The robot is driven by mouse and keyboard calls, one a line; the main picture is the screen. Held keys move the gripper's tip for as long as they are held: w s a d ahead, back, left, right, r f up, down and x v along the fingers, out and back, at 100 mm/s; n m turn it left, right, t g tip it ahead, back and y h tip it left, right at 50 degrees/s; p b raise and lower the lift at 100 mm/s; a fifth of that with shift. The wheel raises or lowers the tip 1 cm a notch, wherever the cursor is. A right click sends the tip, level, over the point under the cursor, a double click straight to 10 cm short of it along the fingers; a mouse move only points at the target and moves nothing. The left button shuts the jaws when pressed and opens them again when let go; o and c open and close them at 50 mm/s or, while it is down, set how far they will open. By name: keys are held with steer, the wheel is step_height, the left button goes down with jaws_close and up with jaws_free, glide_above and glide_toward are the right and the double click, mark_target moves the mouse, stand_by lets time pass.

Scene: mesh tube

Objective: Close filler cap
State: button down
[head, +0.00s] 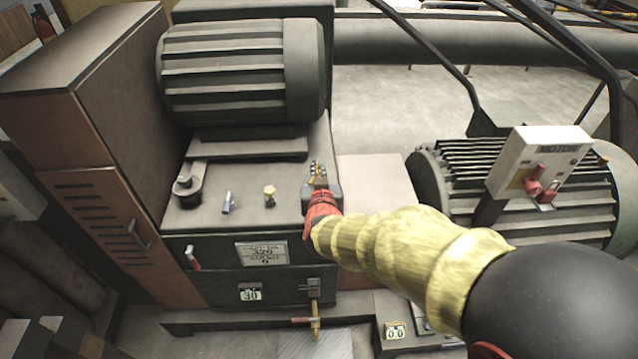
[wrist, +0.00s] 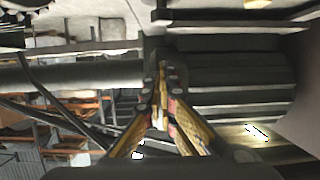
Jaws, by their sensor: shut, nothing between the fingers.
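A dark grey filler neck (head: 187,187) stands at the left front of the top of the machine's tank (head: 240,215). A flat grey piece, which looks like its hinged cap (head: 195,171), sits just behind it. I cannot tell for certain whether the cap is raised or seated. My gripper (head: 318,170) is shut and empty, over the right side of the tank top, well to the right of the filler neck. In the wrist view my gripper (wrist: 163,75) shows its two fingertips together. I cannot make out the cap there.
A large ribbed motor (head: 240,70) stands behind the filler. A small blue-grey fitting (head: 228,202) and a brass fitting (head: 270,193) rise between the neck and my gripper. A brown cabinet (head: 95,180) is at the left. A motor switch box (head: 545,165) is at the right.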

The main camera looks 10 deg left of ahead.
steer(key=f, duration=0.1)
steer(key=w+f+b, duration=0.1)
steer(key=w+f, duration=0.1)
steer(key=shift+w+a+f+b, duration=0.1)
steer(key=shift+a+f+b, duration=0.05)
steer(key=shift+a+b, duration=0.15)
steer(key=shift+f, duration=0.7)
